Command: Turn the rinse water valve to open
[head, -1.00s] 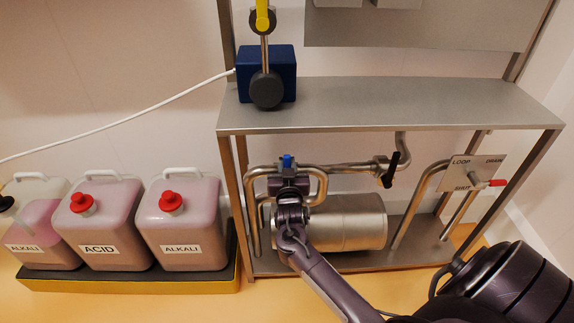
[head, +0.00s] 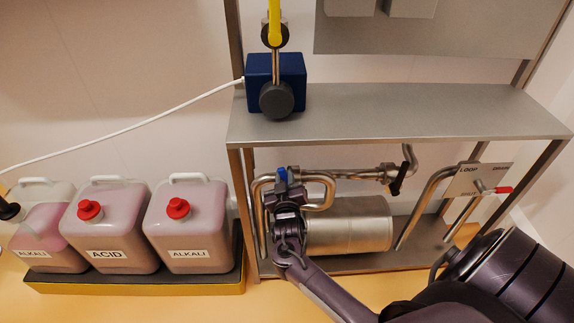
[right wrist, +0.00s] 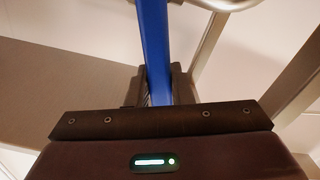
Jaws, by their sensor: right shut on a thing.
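The blue valve handle (head: 282,175) is at the steel pipework under the shelf, at its left end. My right gripper (head: 285,190) is shut on this handle, reaching up from below and covering most of the valve body. In the right wrist view the blue handle (right wrist: 153,45) runs up between the two dark fingers (right wrist: 158,85) as a long bar. No label for the valve is readable. My left gripper is not in view.
A steel cylinder (head: 350,226) lies just right of the gripper. A black-handled valve (head: 397,180) and a plate with a red lever (head: 500,190) are farther right. Jugs (head: 187,225) stand in a tray at left. The steel shelf (head: 400,113) is above.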

